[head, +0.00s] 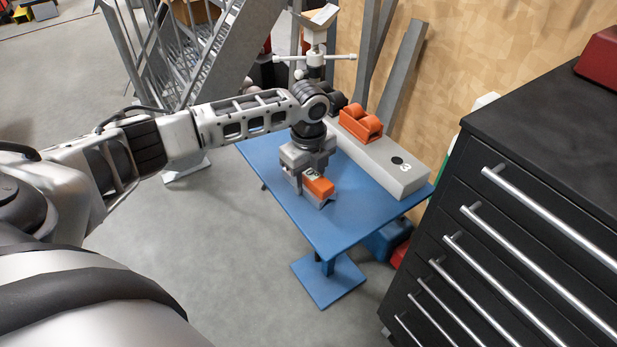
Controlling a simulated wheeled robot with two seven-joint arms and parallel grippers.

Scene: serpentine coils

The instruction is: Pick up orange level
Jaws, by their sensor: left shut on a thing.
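My left arm reaches in from the left over a blue table (335,228). My left gripper (309,190) points down at the table and is shut on a small orange block-like thing (320,187), which I take to be the orange level. The gripper hides part of it. I cannot tell whether it touches the tabletop or is just above it. My right gripper is not in view.
A grey beam (385,167) marked 3 lies along the table's back, with another orange object (361,122) on it. A black drawer cabinet (530,210) stands at right. Metal stairs (205,45) stand behind my arm. The table's front part is clear.

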